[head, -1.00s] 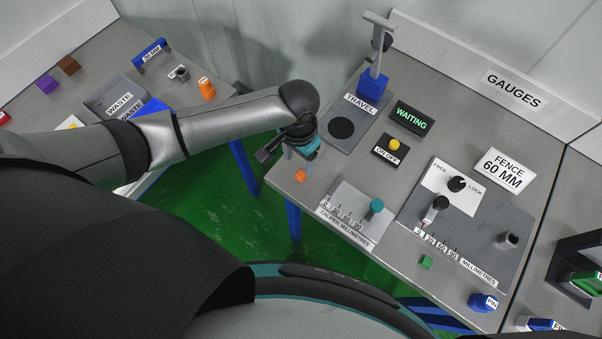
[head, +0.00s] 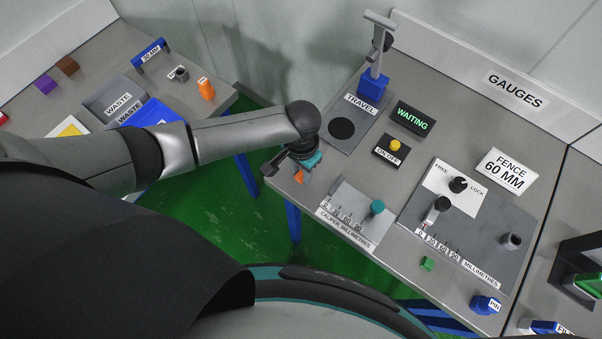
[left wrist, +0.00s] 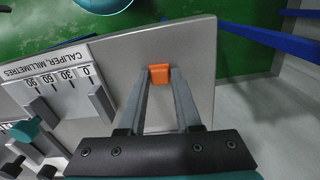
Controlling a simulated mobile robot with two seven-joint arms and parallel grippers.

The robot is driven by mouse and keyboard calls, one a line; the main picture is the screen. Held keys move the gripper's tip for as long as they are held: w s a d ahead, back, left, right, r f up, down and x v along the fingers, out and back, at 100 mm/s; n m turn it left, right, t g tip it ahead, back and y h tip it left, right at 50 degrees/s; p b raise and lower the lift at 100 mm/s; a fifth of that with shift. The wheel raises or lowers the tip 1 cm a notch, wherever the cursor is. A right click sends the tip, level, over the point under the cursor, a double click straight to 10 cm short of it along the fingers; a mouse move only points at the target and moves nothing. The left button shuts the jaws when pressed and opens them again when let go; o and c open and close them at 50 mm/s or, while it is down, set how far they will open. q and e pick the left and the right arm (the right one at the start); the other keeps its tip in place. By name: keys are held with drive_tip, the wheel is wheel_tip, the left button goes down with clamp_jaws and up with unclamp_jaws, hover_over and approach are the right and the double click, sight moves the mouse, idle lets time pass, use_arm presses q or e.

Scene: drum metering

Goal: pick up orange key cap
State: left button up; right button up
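The orange key cap (head: 299,177) is a small orange block near the left front corner of the gauges table (head: 365,185). My left gripper (head: 293,171) is right over it and partly hides it in the head view. In the left wrist view the cap (left wrist: 159,74) sits between the tips of my two grey fingers (left wrist: 160,84). The fingers are apart, one on each side of the cap. I cannot tell whether they touch it. My right gripper is in neither view.
A caliper plate with a teal knob (head: 377,207) lies just right of the cap. Behind it are the travel gauge's blue block (head: 373,87) and the yellow on/off button (head: 394,145). A green block (head: 427,263) lies farther right. The table edge is close to the cap.

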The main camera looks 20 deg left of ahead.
use_arm(q)
clamp_jaws()
drive_tip(key=shift+r, duration=0.15)
